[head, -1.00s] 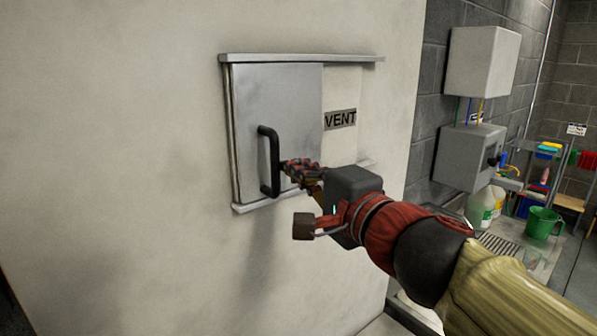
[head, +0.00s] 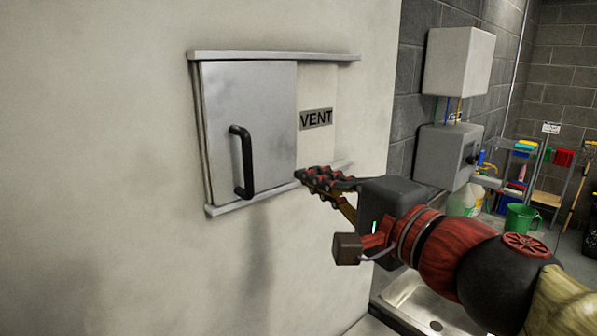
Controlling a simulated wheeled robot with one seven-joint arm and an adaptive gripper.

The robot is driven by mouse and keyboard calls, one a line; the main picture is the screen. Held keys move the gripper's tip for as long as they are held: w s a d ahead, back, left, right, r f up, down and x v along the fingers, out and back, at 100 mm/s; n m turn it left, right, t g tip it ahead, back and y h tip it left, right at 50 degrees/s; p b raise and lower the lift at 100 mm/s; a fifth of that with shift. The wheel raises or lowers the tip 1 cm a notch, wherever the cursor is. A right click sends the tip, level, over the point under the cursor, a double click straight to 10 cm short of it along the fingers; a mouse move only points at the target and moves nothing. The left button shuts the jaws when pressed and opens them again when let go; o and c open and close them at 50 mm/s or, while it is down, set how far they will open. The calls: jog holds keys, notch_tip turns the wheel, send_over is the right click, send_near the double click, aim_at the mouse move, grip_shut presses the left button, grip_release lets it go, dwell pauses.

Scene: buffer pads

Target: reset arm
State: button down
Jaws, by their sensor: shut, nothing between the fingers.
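My gripper (head: 302,176) is in the head view, right of the middle, with its red and dark fingers pointing left. It is shut and empty. Its tips appear near the lower right corner of a grey metal sliding panel (head: 270,110). The panel has a black bar handle (head: 240,160), which is to the left of the fingertips and clear of them. The panel sits between an upper and a lower rail on a pale wall. A sign reading VENT (head: 316,119) shows to the right of the panel.
Grey boxes with cables (head: 458,60) hang on the brick wall to the right. A metal sink (head: 430,305) lies below my arm. Bottles (head: 462,202), a green bucket (head: 522,218) and a shelf stand further back. The pale wall at left is bare.

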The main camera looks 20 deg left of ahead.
jog(key=s+d+f+n+g+h+b, duration=0.1)
jog(key=s+d+f+n+g+h, duration=0.2)
jog(key=f, duration=0.7)
jog(key=s+d+f+n+g+h, duration=0.15)
jog(key=s+f+n, duration=0.3)
jog(key=f, duration=0.65)
jog(key=s+d+f+h+b, duration=0.2)
jog(key=s+d+f+h, duration=0.1)
jog(key=d+f, duration=0.7)
jog(key=s+d+f+g+h+b, duration=0.1)
jog(key=s+d+f+h+b, duration=0.2)
jog(key=d, duration=1.4)
notch_tip(320, 180, down, 7)
jog(key=h, duration=0.3)
jog(key=shift+s+f, duration=0.2)
jog(key=shift+s, duration=0.2)
